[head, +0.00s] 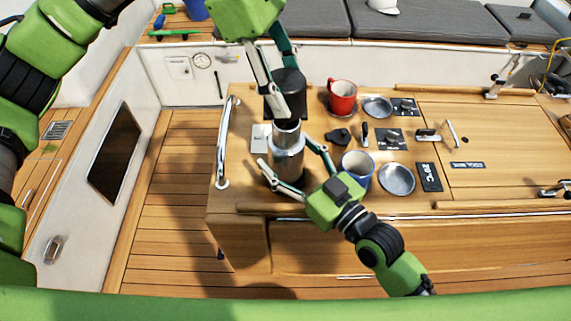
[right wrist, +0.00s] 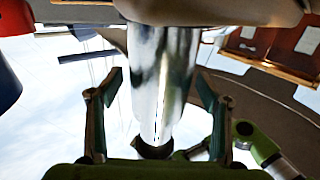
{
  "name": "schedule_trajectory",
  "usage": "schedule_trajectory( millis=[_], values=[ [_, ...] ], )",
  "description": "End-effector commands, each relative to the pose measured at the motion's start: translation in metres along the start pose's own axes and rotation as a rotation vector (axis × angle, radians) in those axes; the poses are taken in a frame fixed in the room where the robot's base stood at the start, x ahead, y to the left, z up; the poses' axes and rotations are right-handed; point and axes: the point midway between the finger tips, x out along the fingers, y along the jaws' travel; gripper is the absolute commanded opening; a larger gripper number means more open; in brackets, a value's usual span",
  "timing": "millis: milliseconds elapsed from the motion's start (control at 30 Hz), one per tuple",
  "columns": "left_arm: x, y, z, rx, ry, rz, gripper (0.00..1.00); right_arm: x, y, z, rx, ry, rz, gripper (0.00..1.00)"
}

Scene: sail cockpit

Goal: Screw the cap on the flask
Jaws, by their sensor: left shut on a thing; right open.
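The silver flask (head: 288,162) stands upright near the left end of the wooden cockpit table. The black cap (head: 287,85) is directly above its neck; I cannot tell whether they touch. My left gripper (head: 284,96) comes down from above and is shut on the cap. My right gripper (head: 288,156) is open, with one finger on each side of the flask. In the right wrist view, the flask (right wrist: 160,75) appears upside down between the spread fingers of that gripper (right wrist: 158,110), with gaps on both sides. A dark piece shows at its far end.
A blue mug (head: 357,170) and a metal plate (head: 397,179) are close to my right gripper. A red mug (head: 342,97) and another plate (head: 377,107) stand farther back. The wooden table (head: 480,195) holds several small black items. A metal rail (head: 221,150) runs along its left end.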

Motion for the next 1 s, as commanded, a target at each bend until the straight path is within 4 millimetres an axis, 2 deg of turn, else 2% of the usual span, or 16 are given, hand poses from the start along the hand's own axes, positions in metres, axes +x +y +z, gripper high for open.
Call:
schedule_trajectory(
  millis=[367, 400, 600, 633, 767, 1000],
  values=[
    [0.0, 0.0, 0.0, 0.0, 0.0, 0.0, 0.28, 0.006, 0.0, 0.0, 0.001, -0.001, 0.0, 0.71],
    [0.0, 0.0, 0.0, 0.0, 0.0, 0.0, 0.28, 0.006, 0.0, 0.0, 0.001, -0.001, 0.0, 0.68],
    [0.0, 0.0, 0.0, 0.0, 0.0, 0.0, 0.28, 0.006, 0.0, 0.0, 0.001, -0.001, 0.0, 0.16],
    [0.0, 0.0, 0.0, 0.0, 0.0, 0.0, 0.28, 0.006, 0.0, 0.0, 0.001, -0.001, 0.0, 0.12],
    [0.003, 0.0, -0.001, 0.0, 0.0, -0.001, 0.28, 0.006, 0.0, 0.0, 0.0, -0.001, 0.0, 0.12],
    [0.032, -0.001, -0.013, -0.001, -0.002, -0.003, 0.28, 0.006, 0.0, 0.0, 0.0, -0.001, 0.0, 0.12]
  ],
)
